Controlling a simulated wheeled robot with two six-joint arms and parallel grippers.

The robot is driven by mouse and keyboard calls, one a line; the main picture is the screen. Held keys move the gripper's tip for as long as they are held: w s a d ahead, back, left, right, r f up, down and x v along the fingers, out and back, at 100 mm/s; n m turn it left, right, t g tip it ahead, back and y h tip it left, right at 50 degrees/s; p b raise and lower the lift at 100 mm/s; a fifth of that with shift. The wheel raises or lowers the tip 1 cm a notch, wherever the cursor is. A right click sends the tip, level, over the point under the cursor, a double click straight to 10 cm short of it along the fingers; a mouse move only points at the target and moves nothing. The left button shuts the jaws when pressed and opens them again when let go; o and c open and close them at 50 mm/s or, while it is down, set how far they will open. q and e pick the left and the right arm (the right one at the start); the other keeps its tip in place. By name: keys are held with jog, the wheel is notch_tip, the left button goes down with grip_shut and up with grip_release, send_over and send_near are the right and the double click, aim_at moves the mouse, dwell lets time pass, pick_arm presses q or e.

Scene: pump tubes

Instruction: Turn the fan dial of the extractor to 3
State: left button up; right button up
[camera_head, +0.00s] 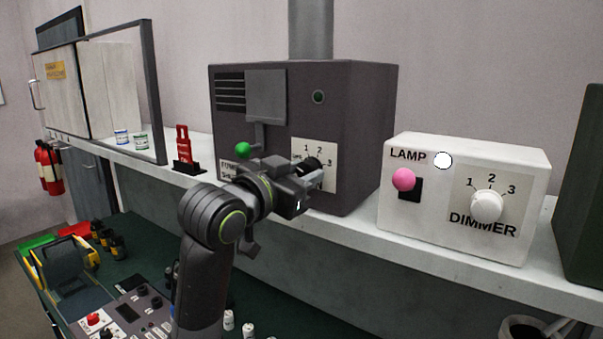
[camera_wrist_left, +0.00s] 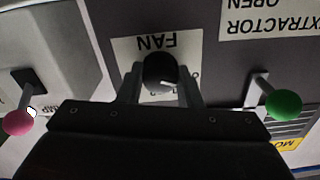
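The extractor (camera_head: 355,130) is a dark grey box on the shelf. Its black fan dial (camera_head: 313,164) sits on a white plate marked 1, 2, 3 and is partly hidden by my left gripper (camera_head: 318,176). In the left wrist view, which is upside down, the fan dial (camera_wrist_left: 160,72) lies between the two fingers of my left gripper (camera_wrist_left: 160,85). A white mark on the dial points right in that view. The fingers stand one on each side of the dial; I cannot tell whether they touch it. My right gripper is not in view.
A lever with a green knob (camera_head: 243,149) is close beside my left wrist. A white lamp box (camera_head: 465,155) with a pink knob (camera_head: 403,180) and a dimmer dial (camera_head: 487,205) stands to the right. A red tag holder (camera_head: 184,150) stands left on the shelf.

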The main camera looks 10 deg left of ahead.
pick_arm(q)
jog(key=c, duration=0.4)
jog(key=shift+c, duration=0.2)
